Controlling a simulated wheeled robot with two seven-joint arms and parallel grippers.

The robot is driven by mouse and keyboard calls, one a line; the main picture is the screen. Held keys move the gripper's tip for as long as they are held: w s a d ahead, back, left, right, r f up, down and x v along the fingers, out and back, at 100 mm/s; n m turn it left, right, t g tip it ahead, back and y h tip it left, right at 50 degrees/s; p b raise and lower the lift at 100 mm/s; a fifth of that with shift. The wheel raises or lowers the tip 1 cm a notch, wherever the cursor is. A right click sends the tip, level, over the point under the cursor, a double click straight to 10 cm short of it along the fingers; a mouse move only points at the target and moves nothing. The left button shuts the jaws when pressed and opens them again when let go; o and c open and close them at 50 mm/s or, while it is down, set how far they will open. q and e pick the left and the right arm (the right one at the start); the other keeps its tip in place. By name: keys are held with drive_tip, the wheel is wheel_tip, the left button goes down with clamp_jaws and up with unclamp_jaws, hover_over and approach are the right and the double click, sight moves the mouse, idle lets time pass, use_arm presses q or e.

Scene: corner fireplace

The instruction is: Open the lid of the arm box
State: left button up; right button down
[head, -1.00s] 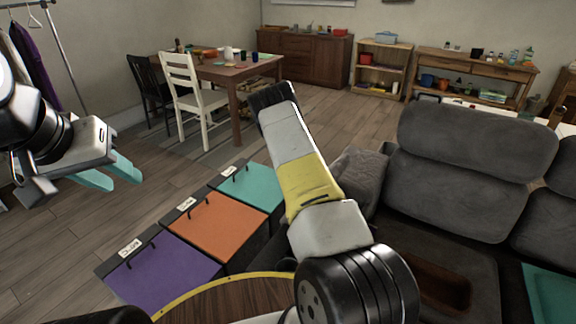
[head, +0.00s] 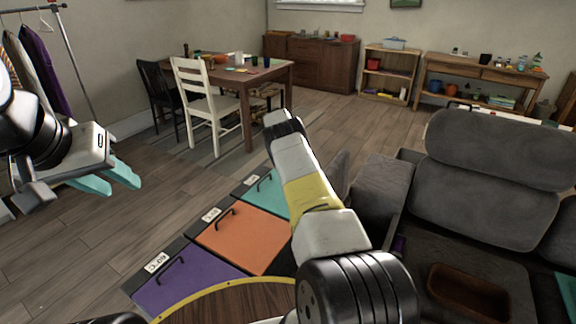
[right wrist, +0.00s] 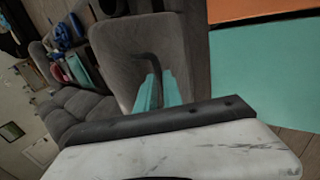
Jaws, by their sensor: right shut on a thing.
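The grey sofa arm box (head: 378,195) stands right of my right arm in the head view. A grey panel, seemingly its lid (head: 340,170), shows tilted between the box and my arm, partly hidden. In the right wrist view the grey panel (right wrist: 122,48) bears a dark bent handle (right wrist: 150,64). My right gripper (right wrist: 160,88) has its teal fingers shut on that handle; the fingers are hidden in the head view. My left gripper (head: 108,180) is open and empty at the left, far from the box.
Purple (head: 190,285), orange (head: 243,240) and teal (head: 268,195) lidded boxes stand left of my right arm. The grey sofa (head: 490,190) fills the right, with a brown tray (head: 468,292) on it. A table (head: 245,78) and white chair (head: 205,100) stand behind. Floor at left is clear.

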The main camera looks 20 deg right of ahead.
drive_tip(key=shift+a+f, duration=0.35)
drive_tip(key=shift+f, duration=0.3)
drive_tip(key=c, duration=1.5)
unclamp_jaws()
drive_tip(key=shift+w, duration=0.15)
drive_tip(key=shift+r, duration=0.15)
drive_tip(key=shift+r, duration=0.1)
drive_tip(key=s+a+r, duration=0.1)
drive_tip(key=s+a, duration=0.1)
drive_tip(key=s, duration=0.2)
drive_tip(key=s+a+r, duration=0.2)
drive_tip(key=s, duration=0.3)
drive_tip(key=s+a+r, duration=0.1)
drive_tip(key=s+a, duration=0.2)
drive_tip(key=s, duration=0.2)
drive_tip(key=shift+s+r, duration=0.2)
drive_tip(key=shift+r, duration=0.2)
